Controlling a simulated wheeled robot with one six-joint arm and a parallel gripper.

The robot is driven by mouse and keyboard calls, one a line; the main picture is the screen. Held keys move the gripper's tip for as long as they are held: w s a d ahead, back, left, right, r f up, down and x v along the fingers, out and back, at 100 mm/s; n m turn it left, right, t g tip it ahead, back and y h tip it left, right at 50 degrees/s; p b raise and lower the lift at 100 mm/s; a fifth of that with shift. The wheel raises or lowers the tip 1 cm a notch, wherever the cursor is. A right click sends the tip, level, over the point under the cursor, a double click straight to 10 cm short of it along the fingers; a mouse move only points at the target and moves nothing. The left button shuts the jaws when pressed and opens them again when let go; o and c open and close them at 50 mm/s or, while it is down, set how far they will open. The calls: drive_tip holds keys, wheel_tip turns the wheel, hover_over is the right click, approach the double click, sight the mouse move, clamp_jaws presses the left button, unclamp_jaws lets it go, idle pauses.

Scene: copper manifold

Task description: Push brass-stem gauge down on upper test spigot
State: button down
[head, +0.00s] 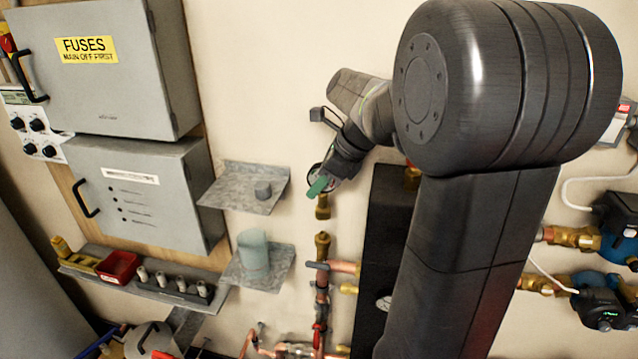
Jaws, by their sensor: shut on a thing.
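My gripper (322,182) is in front of the wall in the head view, left of my large dark arm link. It is shut on the brass-stem gauge, whose brass stem (322,208) points down below the green fingertip. The gauge's round body is mostly hidden by the fingers. Below the stem, a brass fitting at the top of the vertical copper pipe looks like the upper test spigot (322,241). The stem is roughly in line above it, and a small gap shows between them in this view. Depth between the two is hard to judge.
Left of the pipe are a grey shelf (235,200) with a small grey cylinder and a lower shelf (278,277) with a translucent cup (254,255). A black panel (378,270) stands close on the right. Grey fuse boxes (105,60) hang at the far left.

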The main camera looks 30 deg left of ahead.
sight(319, 206)
drive_tip(key=shift+w+f, duration=0.1)
drive_tip(key=shift+w, duration=0.05)
drive_tip(key=shift+f+b, duration=2.3)
drive_tip(key=shift+b, duration=0.45)
drive_tip(key=shift+a+p, duration=0.1)
drive_tip(key=shift+p, duration=0.45)
drive_tip(key=shift+f+b, duration=0.4)
drive_tip(key=shift+f, duration=0.5)
drive_tip(key=c, duration=1.2)
unclamp_jaws()
drive_tip(key=shift+o, duration=0.2)
wheel_tip(319, 206, up, 10)
drive_tip(key=shift+f, duration=0.1)
